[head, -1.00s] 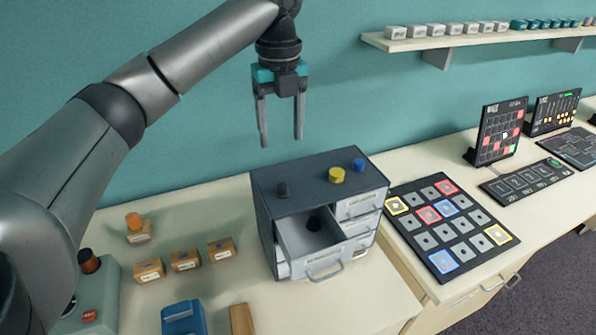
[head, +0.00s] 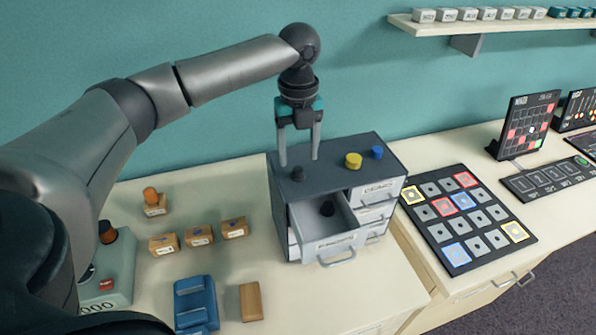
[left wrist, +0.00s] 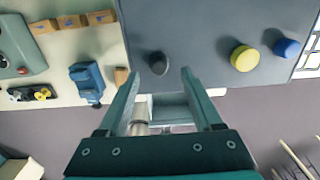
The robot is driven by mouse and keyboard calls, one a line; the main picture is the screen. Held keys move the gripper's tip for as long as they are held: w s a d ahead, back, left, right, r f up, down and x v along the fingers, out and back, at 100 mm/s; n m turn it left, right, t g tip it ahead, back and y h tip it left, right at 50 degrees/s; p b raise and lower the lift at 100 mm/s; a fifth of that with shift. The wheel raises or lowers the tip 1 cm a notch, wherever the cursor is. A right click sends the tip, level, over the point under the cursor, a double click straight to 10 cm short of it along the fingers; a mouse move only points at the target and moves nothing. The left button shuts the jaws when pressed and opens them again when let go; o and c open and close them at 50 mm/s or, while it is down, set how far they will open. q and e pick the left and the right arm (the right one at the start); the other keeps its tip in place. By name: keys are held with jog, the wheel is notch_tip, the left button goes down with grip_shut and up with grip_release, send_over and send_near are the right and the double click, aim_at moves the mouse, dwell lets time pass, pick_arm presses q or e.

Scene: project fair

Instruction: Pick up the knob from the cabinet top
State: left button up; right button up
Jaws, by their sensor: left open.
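The small cabinet (head: 325,163) stands on the table with three knobs on its dark top. A dark knob (head: 298,174) is near its left side, a yellow knob (head: 354,160) and a blue knob (head: 377,152) near its right side. My left gripper (head: 299,160) is open and empty, fingers pointing down, just above the dark knob. In the left wrist view the dark knob (left wrist: 158,63) shows between and slightly beyond the fingertips. No contact is visible. The yellow knob (left wrist: 244,58) is right of the fingers. My right gripper is out of view.
A drawer (head: 345,239) of the cabinet is pulled out, with a dark piece (head: 328,208) inside. Several small wooden blocks (head: 199,235) and a blue object (head: 196,303) lie to the left. A black board with tiles (head: 466,218) lies to the right. A shelf (head: 480,27) hangs above.

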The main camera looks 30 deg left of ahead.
aim_at(298, 169)
pick_arm(q)
jog(key=shift+s+f, duration=0.1)
jog(key=shift+f, duration=1.65)
grip_shut()
